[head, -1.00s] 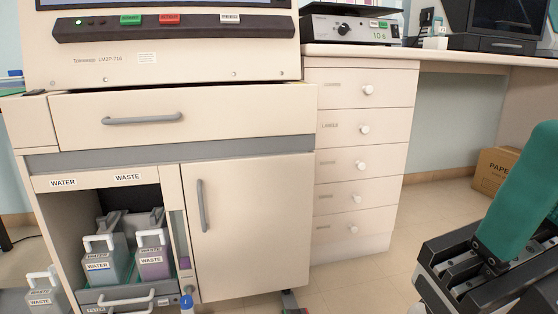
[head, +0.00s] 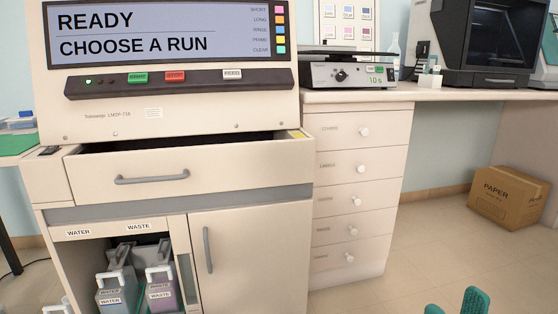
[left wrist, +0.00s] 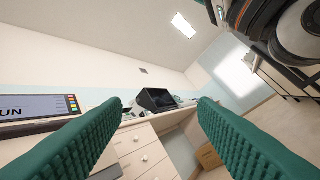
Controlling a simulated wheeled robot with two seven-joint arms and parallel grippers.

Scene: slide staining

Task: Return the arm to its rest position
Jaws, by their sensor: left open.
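My left gripper (head: 455,303) shows at the bottom right of the head view as two green fingertips pointing up, with a gap between them. The rest of that arm is below the frame. In the left wrist view my left gripper (left wrist: 158,105) has its two ribbed green fingers wide apart and nothing between them. The fingers point upward and forward, towards the counter and wall. My right gripper is not in view.
The staining machine (head: 105,115) reads READY, CHOOSE A RUN. Its wide drawer (head: 240,168) stands slightly out. A drawer cabinet (head: 335,270) is right of it. A PAPER box (head: 508,198) lies on the floor at right. The floor before the cabinet is clear.

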